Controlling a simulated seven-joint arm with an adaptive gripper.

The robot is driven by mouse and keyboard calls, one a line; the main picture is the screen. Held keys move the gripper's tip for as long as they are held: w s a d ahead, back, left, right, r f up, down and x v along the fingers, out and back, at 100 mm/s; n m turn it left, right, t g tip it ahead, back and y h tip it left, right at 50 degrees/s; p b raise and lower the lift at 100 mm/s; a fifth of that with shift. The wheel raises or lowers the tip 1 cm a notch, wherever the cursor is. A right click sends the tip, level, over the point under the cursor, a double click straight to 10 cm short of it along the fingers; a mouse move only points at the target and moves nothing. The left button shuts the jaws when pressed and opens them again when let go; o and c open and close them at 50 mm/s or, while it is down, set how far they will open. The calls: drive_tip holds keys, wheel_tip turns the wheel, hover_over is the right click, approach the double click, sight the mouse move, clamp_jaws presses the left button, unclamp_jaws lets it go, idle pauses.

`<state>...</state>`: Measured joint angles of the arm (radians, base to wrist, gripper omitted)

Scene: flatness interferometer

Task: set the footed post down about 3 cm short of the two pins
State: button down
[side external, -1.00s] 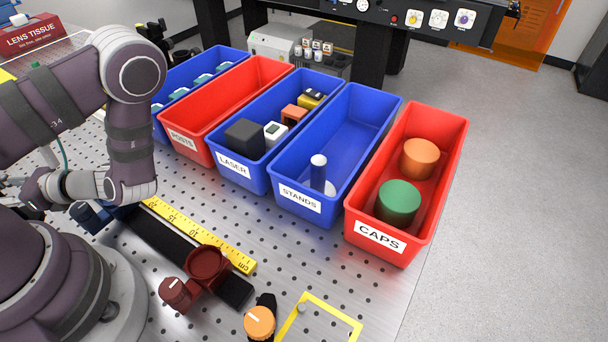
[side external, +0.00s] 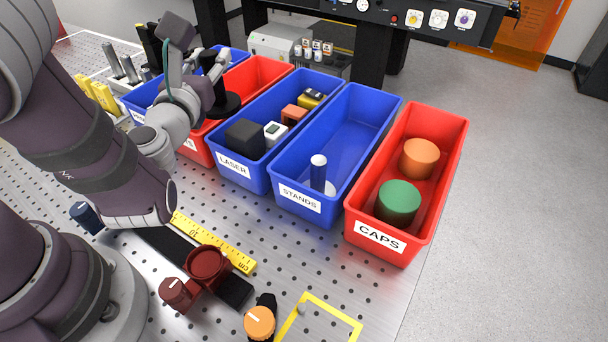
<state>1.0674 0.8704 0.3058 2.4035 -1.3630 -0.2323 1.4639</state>
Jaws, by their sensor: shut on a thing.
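In the side external view my gripper (side external: 217,85) is in front of the red POSTS bin (side external: 262,72), as seen from this camera. It is shut on a dark post with a round black foot (side external: 223,106), taken to be the footed post. The foot points down and overlaps the bin in the picture; I cannot tell its height or whether it touches anything. Fingers and wrist hide much of the post. I cannot make out the two pins.
A blue LASER bin (side external: 222,178) and a red CAPS bin (side external: 440,190) stand in the row. A yellow ruler (side external: 215,243), a black rail (side external: 235,291) with dark red mounts, and a yellow frame (side external: 335,312) lie in front. Metal posts (side external: 129,68) stand at the back left.

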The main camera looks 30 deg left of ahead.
drive_tip(key=shift+a+r, duration=0.1)
drive_tip(key=shift+r, duration=0.2)
drive_tip(key=a, duration=0.1)
drive_tip(key=n+y, duration=0.1)
drive_tip(key=a+g+y, duration=0.1)
drive_tip(key=shift+s+a+r+n, duration=0.25)
drive_tip(key=shift+s+a+n, duration=0.05)
drive_tip(key=shift+s+a, duration=0.05)
drive_tip(key=s+a+f+n+g+y, duration=0.4)
drive_tip(key=s+a+n+g, duration=0.1)
drive_tip(key=s+a+g, duration=0.2)
drive_tip(key=s+a+f+n+g+y, duration=0.3)
drive_tip(key=s+a+f+n+g, duration=0.15)
drive_tip(key=s+a+g, duration=0.2)
drive_tip(key=s+d+f+n+g+h, duration=0.2)
drive_tip(key=s+n+g+h, duration=0.6)
drive_tip(key=s+n+g, duration=0.95)
drive_tip(key=shift+s+a+f+m+t, duration=0.15)
drive_tip(key=shift+s+a+f+m, duration=0.85)
drive_tip(key=shift+a, duration=1.6)
drive_tip(key=shift+s+a+f+m+t, duration=0.1)
drive_tip(key=shift+s+a+f+m, duration=0.45)
drive_tip(key=shift+s+a, duration=1.4)
drive_tip(key=shift+s+a+f+m+t, duration=0.15)
drive_tip(key=shift+s+a+f+m, duration=0.45)
drive_tip(key=shift+a, duration=2.7)
drive_tip(key=shift+w+f, duration=0.15)
drive_tip(key=shift+f, duration=0.15)
